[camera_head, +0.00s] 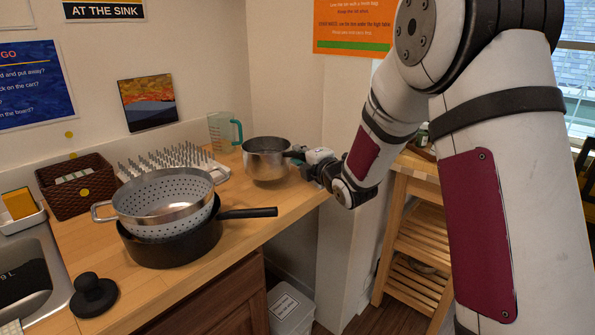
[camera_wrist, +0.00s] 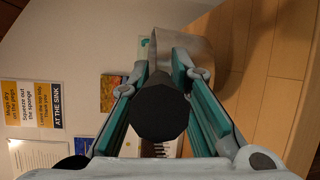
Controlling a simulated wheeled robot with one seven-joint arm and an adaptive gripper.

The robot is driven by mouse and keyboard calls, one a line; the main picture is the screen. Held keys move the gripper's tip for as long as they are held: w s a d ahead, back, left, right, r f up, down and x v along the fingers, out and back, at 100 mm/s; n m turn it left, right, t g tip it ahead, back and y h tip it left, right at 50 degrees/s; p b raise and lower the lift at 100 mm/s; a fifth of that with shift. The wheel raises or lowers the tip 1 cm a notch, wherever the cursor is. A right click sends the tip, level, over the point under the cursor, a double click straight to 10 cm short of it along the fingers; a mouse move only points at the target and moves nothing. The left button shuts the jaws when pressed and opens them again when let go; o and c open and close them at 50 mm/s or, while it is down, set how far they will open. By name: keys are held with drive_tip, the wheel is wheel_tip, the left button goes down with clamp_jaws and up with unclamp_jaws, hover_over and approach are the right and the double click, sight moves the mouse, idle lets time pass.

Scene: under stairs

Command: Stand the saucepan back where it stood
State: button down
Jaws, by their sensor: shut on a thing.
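The steel saucepan (camera_head: 266,164) is upright at the back right of the wooden counter, close to the wall corner. Its base is at or just above the counter top; I cannot tell if it touches. My gripper (camera_head: 304,158) comes from the right and is shut on the saucepan's dark handle. In the wrist view the handle's black end (camera_wrist: 160,110) points at the camera between the teal fingers (camera_wrist: 160,70). The pan's steel side (camera_wrist: 190,55) shows beyond them, partly hidden by handle and fingers.
A measuring jug (camera_head: 221,132) and a white spiked rack (camera_head: 172,160) stand left of the saucepan. A colander (camera_head: 165,200) sits in a black pan (camera_head: 180,247) whose handle (camera_head: 248,213) points right. A wicker basket (camera_head: 78,192) is farther left. The counter's right edge is close to the saucepan.

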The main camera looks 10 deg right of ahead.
drive_tip(key=shift+f, duration=1.85)
drive_tip(key=shift+f+b, duration=0.15)
drive_tip(key=shift+b, duration=0.15)
drive_tip(key=c, duration=1.5)
unclamp_jaws()
drive_tip(key=shift+f, duration=0.1)
